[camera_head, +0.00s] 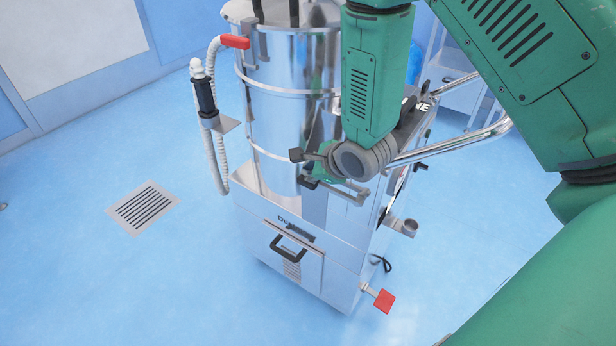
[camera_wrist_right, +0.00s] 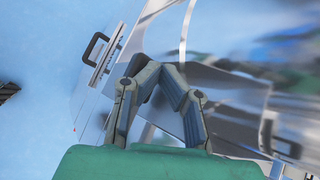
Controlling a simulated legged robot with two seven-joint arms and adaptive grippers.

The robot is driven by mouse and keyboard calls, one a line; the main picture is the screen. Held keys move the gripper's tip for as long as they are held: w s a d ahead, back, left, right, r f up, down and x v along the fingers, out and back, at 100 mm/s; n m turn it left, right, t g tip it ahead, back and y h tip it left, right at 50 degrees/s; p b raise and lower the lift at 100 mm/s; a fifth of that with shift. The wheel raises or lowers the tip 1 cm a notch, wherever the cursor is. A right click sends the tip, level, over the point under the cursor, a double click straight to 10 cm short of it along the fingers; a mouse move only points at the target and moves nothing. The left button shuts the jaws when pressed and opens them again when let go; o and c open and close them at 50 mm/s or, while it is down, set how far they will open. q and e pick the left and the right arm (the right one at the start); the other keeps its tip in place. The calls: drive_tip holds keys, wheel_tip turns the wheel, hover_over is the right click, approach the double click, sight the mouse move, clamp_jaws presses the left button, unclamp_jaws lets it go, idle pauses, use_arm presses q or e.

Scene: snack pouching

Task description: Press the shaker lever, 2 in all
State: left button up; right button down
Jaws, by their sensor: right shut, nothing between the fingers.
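The tall shiny metal machine (camera_head: 290,110) stands in the middle of the head view. A metal bar with a dark end (camera_head: 350,192), which may be the shaker lever, shows on its front just below my right gripper (camera_head: 312,157). My right gripper is shut and empty, in front of the drum's lower part. In the right wrist view its fingers (camera_wrist_right: 165,72) meet at the tips above the shiny metal, and a dark grip (camera_wrist_right: 267,133) shows to their right. I cannot tell whether gripper and lever touch. My left gripper is out of view.

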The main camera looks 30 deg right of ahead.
sight(309, 185)
drive_tip(key=shift+f+b, duration=0.3)
drive_tip(key=shift+f, duration=0.25)
idle(0.6)
drive_tip(key=shift+s+a+f, duration=0.1)
drive_tip(key=shift+s+f, duration=0.05)
drive_tip(key=shift+f, duration=0.35)
drive_tip(key=shift+f+b, duration=1.2)
drive_tip(key=shift+f, duration=0.35)
idle(1.6)
drive_tip(key=shift+r, duration=0.15)
drive_tip(key=shift+w+d+r+p, duration=0.1)
drive_tip(key=shift+w+r+p, duration=0.05)
drive_tip(key=shift+r+p, duration=0.9)
drive_tip(key=shift+w+d+r+p, duration=0.1)
drive_tip(key=shift+r+p, duration=0.9)
drive_tip(key=shift+r, duration=0.05)
drive_tip(key=shift+d+r+p, duration=0.15)
drive_tip(key=shift+r+p, duration=0.55)
